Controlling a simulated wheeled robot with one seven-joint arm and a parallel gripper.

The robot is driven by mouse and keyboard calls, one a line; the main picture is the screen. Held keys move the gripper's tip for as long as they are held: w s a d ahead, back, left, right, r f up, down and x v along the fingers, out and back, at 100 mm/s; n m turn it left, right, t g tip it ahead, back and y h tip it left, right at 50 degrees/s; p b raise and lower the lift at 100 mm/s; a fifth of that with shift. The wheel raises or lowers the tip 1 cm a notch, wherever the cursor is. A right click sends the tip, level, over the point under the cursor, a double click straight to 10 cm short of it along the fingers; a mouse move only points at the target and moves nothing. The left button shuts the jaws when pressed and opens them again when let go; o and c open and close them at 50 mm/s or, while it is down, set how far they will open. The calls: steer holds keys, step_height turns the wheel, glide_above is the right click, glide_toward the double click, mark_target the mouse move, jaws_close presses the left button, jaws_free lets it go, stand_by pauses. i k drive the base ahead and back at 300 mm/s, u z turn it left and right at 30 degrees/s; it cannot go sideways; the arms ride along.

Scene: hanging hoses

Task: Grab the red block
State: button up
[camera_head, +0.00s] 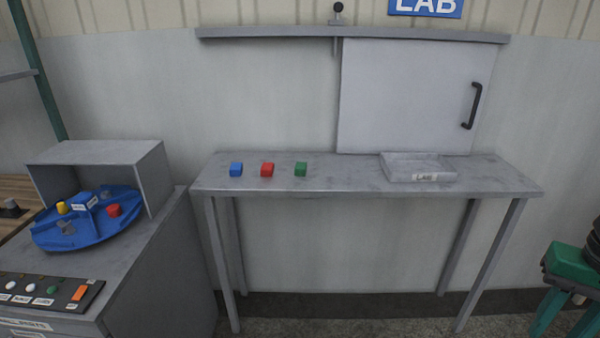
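The red block (267,170) sits on the left part of a grey table (335,180). A blue block (236,169) is to its left and a green block (301,169) is to its right, with gaps between them. All three stand in a row, clear of each other. My gripper does not show in the head view.
At left is a grey cabinet (160,270) with a blue turntable (75,235) and a button panel (45,293). Green equipment (570,264) stands at right.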

mark_target(266, 170)
steer(key=k, duration=1.15)
steer(key=u, duration=0.65)
steer(key=i, duration=1.4)
steer(key=z, duration=0.6)
